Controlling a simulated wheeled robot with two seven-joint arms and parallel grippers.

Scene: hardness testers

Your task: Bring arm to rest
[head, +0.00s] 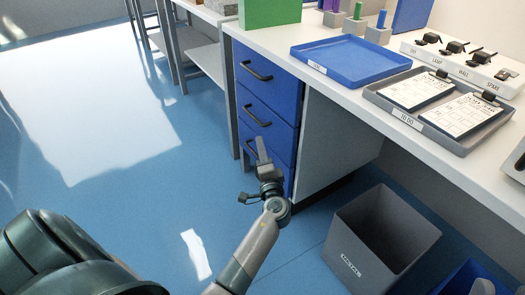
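My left arm reaches up from the bottom of the head view. Its gripper (262,150) is in front of the blue drawer cabinet, beside the lowest drawer handle. The fingers point up and away from me. Nothing shows between them, but they are seen too narrowly to tell if they are open or shut. I cannot tell if the gripper touches the drawer front. My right gripper does not show.
The white bench (325,92) carries a blue tray (300,55) and a grey tray (460,145) with clipboards (415,90). The blue drawers (268,92) are closed. A grey bin (345,262) stands on the floor. The floor at left is clear.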

